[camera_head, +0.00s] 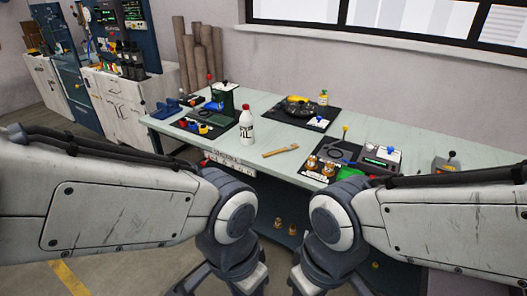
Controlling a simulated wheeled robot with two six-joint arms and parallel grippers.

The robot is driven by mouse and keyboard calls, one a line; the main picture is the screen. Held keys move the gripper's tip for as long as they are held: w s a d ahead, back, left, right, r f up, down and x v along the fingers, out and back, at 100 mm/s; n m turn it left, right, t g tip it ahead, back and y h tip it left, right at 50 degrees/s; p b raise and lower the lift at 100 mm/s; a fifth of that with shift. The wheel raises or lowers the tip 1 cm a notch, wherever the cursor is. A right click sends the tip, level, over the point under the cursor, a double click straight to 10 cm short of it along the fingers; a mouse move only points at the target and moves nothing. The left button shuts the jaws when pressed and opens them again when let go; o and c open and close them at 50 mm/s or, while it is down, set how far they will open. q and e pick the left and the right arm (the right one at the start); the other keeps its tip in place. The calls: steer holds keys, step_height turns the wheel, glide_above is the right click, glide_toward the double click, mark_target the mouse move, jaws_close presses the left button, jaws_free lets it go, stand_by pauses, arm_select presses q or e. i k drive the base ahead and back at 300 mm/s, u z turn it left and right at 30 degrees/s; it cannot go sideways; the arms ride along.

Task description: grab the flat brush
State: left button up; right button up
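The flat brush (280,150) appears to be the small tan, wooden-looking strip lying flat on the pale green workbench (345,123). It lies near the bench's front edge, right of a white bottle with a red cap. My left arm comes in from the left and my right arm from the right. Both bend down in front of the bench, nearer to me than the brush. The grippers are at or beyond the bottom edge, and their fingertips cannot be made out. Nothing touches the brush.
The white bottle (246,127) stands left of the brush. A black mat (291,117) with a round part lies behind it. Brass parts (312,162) and a grey device (381,155) are to the right. Bare bench surrounds the brush.

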mark_target(288, 148)
steer(key=u, duration=0.3)
steer(key=i, duration=2.05)
steer(key=z, duration=0.6)
